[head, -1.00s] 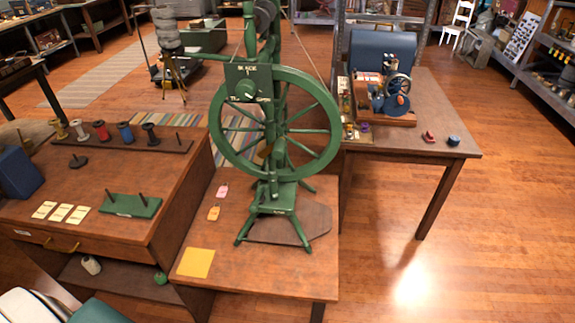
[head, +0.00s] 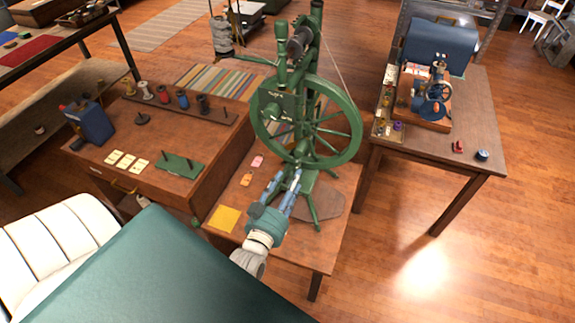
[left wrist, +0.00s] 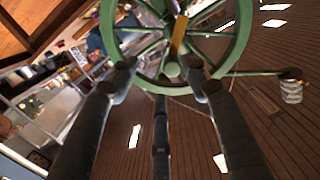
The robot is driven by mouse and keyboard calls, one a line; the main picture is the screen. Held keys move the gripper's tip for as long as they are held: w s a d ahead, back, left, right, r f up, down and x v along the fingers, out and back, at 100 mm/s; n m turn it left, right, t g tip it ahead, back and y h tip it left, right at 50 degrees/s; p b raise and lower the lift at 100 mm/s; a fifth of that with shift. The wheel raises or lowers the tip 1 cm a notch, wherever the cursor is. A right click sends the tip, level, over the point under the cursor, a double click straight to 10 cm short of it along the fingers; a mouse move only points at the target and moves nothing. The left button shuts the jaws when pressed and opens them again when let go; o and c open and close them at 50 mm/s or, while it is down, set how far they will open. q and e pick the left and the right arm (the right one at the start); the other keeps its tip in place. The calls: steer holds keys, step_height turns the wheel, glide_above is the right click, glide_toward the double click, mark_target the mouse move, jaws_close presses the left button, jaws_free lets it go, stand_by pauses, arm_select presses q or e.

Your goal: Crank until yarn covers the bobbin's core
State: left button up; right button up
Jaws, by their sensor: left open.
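The green spinning wheel (head: 352,150) stands upright on a low wooden table in the head view. A dark cylinder at its top (head: 300,40) looks like the bobbin; its yarn cover is too small to tell. My left gripper (head: 290,173) is open and empty in front of the wheel's lower part, pointing at it. Contact cannot be told. My right gripper is not seen.
A cabinet at left holds a rack of spools (head: 180,99), white cards (head: 126,160) and a blue container (head: 93,123). A yellow sheet (head: 224,218) lies on the wheel's table (head: 285,252). A small machine (head: 432,95) stands on the right table. Floor at right is clear.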

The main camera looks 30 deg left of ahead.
mark_target(298, 154)
arm_select(q)
steer(key=w+a+b, duration=0.1)
steer(key=w, duration=0.2)
steer(key=w+a+r+b, duration=0.1)
steer(key=w, duration=0.2)
steer(key=w+a+r+b, duration=0.1)
steer(key=w+b, duration=0.1)
steer(key=w, duration=0.2)
steer(key=shift+w+r, duration=0.1)
steer(key=shift+r, duration=0.1)
steer(key=shift+w+a+r, duration=0.15)
steer(key=shift+w, duration=0.15)
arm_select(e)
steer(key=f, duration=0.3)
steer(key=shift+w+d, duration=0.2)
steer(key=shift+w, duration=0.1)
arm_select(q)
steer(key=shift+c, duration=0.2)
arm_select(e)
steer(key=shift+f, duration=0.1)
arm_select(q)
steer(key=c, duration=0.8)
steer(key=shift+c, duration=0.5)
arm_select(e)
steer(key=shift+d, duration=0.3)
